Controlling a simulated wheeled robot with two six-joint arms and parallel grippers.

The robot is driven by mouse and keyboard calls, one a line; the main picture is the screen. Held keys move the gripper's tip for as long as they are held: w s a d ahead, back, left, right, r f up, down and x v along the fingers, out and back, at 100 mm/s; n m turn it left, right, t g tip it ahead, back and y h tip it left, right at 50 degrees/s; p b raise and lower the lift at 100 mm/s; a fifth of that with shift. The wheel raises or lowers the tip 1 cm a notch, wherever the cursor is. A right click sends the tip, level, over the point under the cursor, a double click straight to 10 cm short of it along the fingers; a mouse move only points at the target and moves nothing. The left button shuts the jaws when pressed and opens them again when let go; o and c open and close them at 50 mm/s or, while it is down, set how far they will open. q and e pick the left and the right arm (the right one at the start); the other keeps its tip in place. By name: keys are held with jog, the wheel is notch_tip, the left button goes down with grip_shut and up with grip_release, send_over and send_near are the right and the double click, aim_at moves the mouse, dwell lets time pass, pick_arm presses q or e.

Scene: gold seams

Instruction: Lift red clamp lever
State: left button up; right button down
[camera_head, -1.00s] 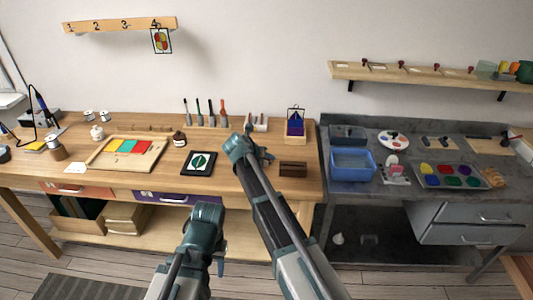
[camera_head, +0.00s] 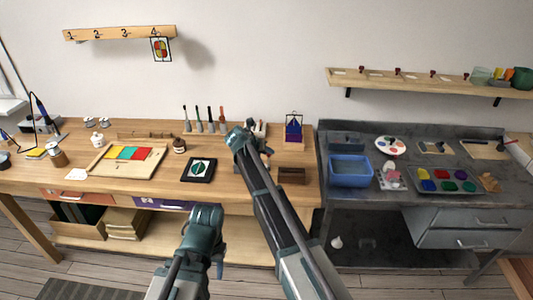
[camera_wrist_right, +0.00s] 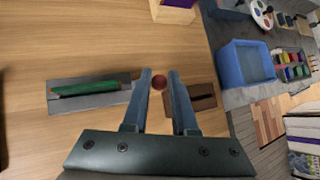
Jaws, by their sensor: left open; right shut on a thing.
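A small round red knob (camera_wrist_right: 159,82), which looks like the end of the red clamp lever, shows in the right wrist view between the fingertips of my right gripper (camera_wrist_right: 160,80). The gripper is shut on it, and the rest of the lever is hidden. In the head view my right gripper (camera_head: 266,151) is over the right part of the wooden bench, partly hidden by its arm; the knob cannot be made out there. My left gripper (camera_head: 219,266) hangs in front of the bench, open and empty.
A brown block (camera_wrist_right: 206,98) lies right of the fingers; a grey plate (camera_wrist_right: 65,103) with a green strip lies left. A wooden stand (camera_head: 293,146) with a purple picture is behind. A blue basin (camera_head: 350,172) stands on the grey bench. A black-framed tile (camera_head: 198,170) lies left.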

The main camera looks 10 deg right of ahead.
jog(key=shift+w, duration=0.15)
jog(key=c, duration=0.7)
grip_release()
jog(key=p+v, duration=0.9)
jog(key=v, duration=0.5)
jog(key=shift+f, duration=0.1)
